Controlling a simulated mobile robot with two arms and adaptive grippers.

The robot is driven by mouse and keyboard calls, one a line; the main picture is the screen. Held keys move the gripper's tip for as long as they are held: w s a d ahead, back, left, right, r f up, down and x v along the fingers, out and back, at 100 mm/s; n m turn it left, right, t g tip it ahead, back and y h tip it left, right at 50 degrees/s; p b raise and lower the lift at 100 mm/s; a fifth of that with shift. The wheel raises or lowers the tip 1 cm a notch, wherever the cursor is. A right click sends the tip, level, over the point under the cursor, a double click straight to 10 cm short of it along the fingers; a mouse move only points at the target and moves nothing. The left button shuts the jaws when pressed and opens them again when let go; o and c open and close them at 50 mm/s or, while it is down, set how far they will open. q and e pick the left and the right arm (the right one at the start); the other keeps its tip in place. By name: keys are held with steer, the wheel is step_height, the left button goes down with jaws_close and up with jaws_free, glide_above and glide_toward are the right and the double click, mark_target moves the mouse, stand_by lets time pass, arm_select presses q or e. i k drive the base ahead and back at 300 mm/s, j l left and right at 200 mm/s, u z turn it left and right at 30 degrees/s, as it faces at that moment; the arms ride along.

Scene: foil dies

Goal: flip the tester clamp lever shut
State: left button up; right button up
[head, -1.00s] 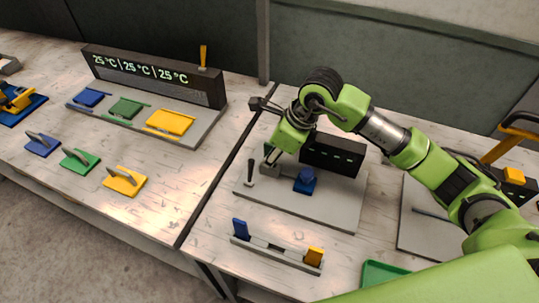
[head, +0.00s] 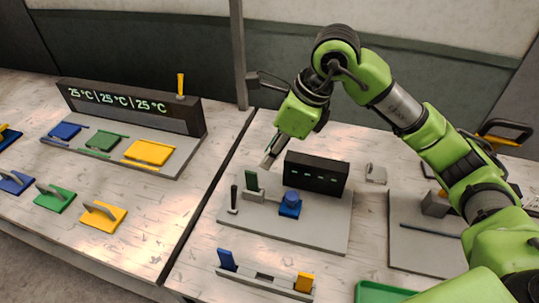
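The tester is a grey plate (head: 310,236) with a dark display box (head: 316,172) at its back. A thin dark lever (head: 234,198) stands nearly upright at the plate's left end. Beside it is a small grey block (head: 253,193) with a dark green piece (head: 250,180) standing in it. A blue block with a round blue knob (head: 290,203) sits to the right. My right gripper (head: 267,164) points down just above and behind the grey block, apart from the lever. Its fingers are seen edge-on, so their opening is unclear. My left gripper is out of view.
In front lies a rack (head: 265,283) with a blue piece (head: 226,260) and a yellow piece (head: 304,282). A green tray (head: 382,293) is at lower right. A second grey plate (head: 425,254) lies right, partly behind my arm. A 25 °C display (head: 130,108) stands left.

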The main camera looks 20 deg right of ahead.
mark_target(233, 199)
steer(key=k+j, duration=1.25)
